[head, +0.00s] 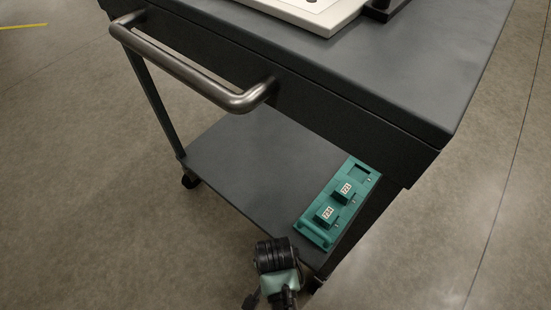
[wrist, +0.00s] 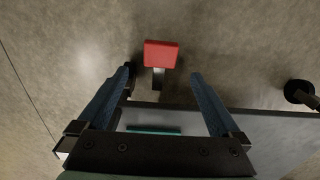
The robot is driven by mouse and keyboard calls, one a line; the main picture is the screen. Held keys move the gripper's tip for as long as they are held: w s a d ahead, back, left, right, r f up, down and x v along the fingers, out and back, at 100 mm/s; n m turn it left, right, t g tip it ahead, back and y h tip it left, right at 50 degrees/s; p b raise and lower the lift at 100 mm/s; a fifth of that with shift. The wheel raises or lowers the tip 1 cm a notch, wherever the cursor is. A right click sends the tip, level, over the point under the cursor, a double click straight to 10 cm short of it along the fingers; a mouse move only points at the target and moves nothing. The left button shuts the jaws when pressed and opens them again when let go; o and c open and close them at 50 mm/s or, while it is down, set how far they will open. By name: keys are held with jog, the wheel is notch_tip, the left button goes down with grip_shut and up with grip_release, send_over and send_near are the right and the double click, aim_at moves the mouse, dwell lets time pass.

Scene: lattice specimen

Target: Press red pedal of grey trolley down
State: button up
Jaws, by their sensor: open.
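The grey trolley (head: 340,70) fills the middle of the head view, with a bar handle and a lower shelf (head: 235,160). The red pedal (wrist: 161,54) shows in the wrist view as a small red block on a short dark stem, past the trolley's lower edge. It is not visible in the head view. My gripper (wrist: 160,75) is open and empty in the wrist view, with one blue finger on each side. The pedal appears between and just beyond the fingertips, with no contact visible. In the head view my arm's end is at the bottom, by the shelf's near corner.
A teal tray (head: 313,233) with two labelled teal blocks lies on the lower shelf. The bar handle (head: 190,70) sticks out above the shelf. A black caster (wrist: 299,91) is at the right in the wrist view. Bare floor surrounds the trolley.

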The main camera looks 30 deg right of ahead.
notch_tip(320, 180, down, 9)
jog(key=b, duration=0.5)
jog(key=shift+r, duration=0.15)
grip_shut()
